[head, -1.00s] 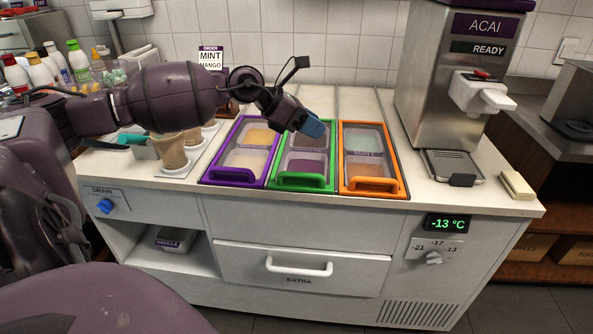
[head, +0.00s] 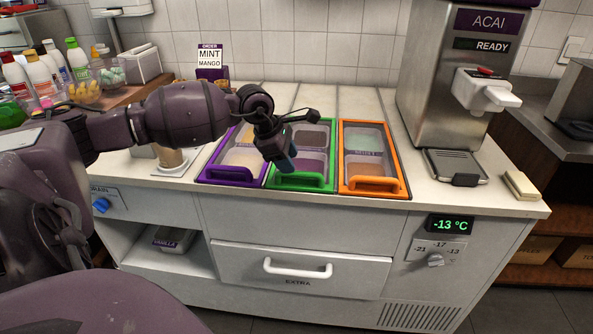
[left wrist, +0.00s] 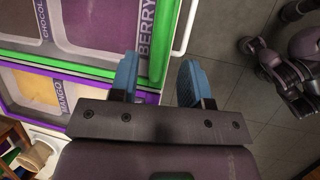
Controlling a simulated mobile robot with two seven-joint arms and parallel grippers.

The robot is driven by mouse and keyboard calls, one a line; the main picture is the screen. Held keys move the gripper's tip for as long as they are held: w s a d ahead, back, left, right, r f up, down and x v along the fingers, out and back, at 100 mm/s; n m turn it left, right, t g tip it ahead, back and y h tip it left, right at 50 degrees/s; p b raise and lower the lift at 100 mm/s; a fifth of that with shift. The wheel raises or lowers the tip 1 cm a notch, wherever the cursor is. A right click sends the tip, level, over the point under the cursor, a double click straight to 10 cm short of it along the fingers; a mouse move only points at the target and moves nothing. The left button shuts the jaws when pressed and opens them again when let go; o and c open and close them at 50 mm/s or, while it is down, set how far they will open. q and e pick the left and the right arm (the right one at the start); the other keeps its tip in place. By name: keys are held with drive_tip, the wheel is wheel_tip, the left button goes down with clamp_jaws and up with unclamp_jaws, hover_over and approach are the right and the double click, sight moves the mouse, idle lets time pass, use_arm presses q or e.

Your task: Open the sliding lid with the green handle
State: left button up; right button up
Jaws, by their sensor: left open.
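The green-framed sliding lid (head: 333,158) lies in the counter between a purple and an orange one, and looks closed. Its green handle (head: 302,181) is at the front edge. My left gripper (head: 284,164) is above the left front part of this lid, close to the handle, and hides part of it. In the left wrist view, my left gripper (left wrist: 158,82) has its blue fingers apart with nothing between them. The green lid's frame (left wrist: 158,45) runs up to the fingers there, beside the BERRY label. I cannot tell whether the fingers touch it. My right gripper is not visible.
The purple lid (head: 228,176) and the orange lid (head: 372,186) flank the green one closely. A cup (head: 172,158) stands at the left, the acai machine (head: 450,90) at the right. The drawer handle (head: 297,268) sticks out below the counter.

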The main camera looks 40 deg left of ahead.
use_arm(q)
drive_tip(key=shift+x, duration=2)
clamp_jaws()
